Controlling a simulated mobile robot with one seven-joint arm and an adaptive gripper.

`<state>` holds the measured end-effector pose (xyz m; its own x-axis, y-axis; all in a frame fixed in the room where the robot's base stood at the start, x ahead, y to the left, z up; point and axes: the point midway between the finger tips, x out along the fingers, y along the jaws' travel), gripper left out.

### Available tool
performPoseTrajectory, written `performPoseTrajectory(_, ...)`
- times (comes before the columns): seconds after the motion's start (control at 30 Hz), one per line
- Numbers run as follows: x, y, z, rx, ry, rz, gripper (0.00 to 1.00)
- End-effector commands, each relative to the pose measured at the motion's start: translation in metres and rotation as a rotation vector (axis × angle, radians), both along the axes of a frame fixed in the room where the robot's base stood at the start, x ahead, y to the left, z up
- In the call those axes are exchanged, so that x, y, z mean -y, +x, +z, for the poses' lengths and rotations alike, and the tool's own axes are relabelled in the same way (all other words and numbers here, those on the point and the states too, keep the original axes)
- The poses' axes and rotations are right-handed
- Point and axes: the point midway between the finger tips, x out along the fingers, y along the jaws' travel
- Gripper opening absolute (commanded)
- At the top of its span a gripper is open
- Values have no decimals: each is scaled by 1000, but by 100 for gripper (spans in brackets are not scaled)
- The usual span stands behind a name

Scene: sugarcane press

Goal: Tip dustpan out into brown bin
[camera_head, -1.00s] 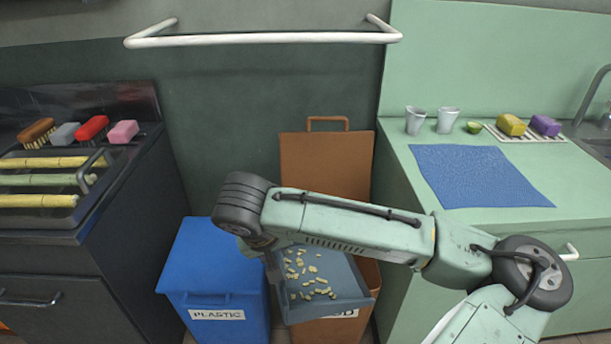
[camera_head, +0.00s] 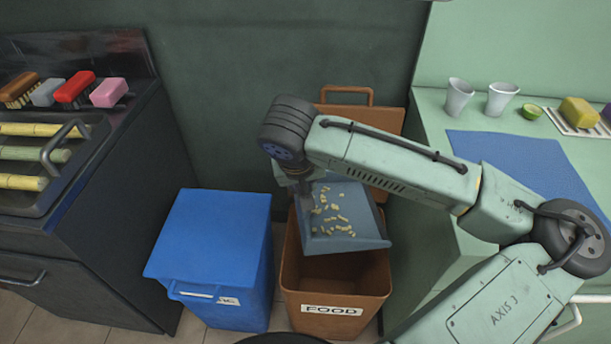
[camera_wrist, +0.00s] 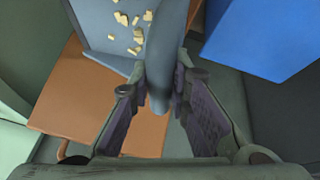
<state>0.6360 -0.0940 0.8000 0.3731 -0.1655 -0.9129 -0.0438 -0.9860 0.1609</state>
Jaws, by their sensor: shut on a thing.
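The blue-grey dustpan (camera_head: 345,241) holds several small pale yellow bits and is over the opening of the brown bin (camera_head: 333,293), which is labelled FOOD. The bin's brown lid (camera_head: 388,118) stands open behind it. In the head view my gripper (camera_head: 302,182) is at the dustpan's rear left, partly hidden by my wrist. In the wrist view my gripper (camera_wrist: 160,105) is shut on the dustpan's handle (camera_wrist: 160,70). The bits (camera_wrist: 137,20) still lie in the pan, which looks only slightly tilted in the head view.
A closed blue bin (camera_head: 215,237) stands close to the left of the brown bin. A green counter (camera_head: 435,180) with cups and a blue cloth is on the right. A dark counter (camera_head: 130,190) with brushes and cane sticks is on the left.

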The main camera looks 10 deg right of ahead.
Motion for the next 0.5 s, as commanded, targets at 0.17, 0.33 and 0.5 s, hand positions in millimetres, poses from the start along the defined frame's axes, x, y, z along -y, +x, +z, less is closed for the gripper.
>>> performPoseTrajectory(0.17, 17, -1, 22, 13, 190, -15, 0)
performPoseTrajectory(0.33, 35, -1, 35, 26, 413, -15, 0)
performPoseTrajectory(0.5, 53, -2, 44, 36, 623, -9, 0)
